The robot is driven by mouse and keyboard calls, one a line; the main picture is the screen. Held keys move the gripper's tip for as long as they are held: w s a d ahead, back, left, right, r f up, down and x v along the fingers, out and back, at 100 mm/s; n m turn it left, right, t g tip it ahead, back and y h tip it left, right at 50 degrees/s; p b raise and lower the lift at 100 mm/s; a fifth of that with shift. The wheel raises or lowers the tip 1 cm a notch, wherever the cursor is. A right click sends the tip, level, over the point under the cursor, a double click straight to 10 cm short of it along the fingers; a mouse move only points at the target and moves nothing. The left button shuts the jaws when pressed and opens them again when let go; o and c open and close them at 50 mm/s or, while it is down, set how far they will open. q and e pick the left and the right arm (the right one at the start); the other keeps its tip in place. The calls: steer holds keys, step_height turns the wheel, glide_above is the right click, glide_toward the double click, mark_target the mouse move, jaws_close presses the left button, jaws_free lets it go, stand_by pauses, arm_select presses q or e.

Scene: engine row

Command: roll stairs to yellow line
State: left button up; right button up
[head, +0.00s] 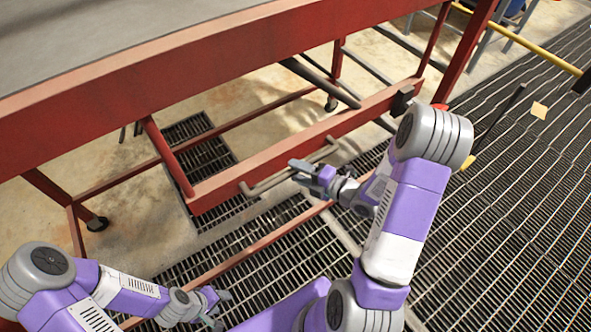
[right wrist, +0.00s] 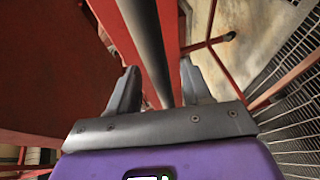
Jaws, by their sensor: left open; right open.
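The red rolling stairs (head: 250,45) fill the upper left of the head view, with a grey top surface (head: 90,40) and caster wheels (head: 97,224). A grey bar handle (head: 268,183) is fixed along its lower red beam. My right gripper (head: 297,171) is at this handle. In the right wrist view the open fingers (right wrist: 160,85) stand either side of a grey bar (right wrist: 148,35); contact cannot be told. My left gripper (head: 222,303) is open and empty, low at the bottom left, apart from the stairs. No yellow floor line can be clearly made out.
A yellow bar or rail (head: 530,45) crosses at the upper right. The grating at right looks mostly free. Blue and grey objects stand at the top right.

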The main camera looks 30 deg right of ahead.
steer(key=shift+w+a+f, duration=0.1)
steer(key=shift+w+a, duration=0.2)
steer(key=shift+w, duration=0.25)
jaws_close()
steer(key=shift+w, duration=0.1)
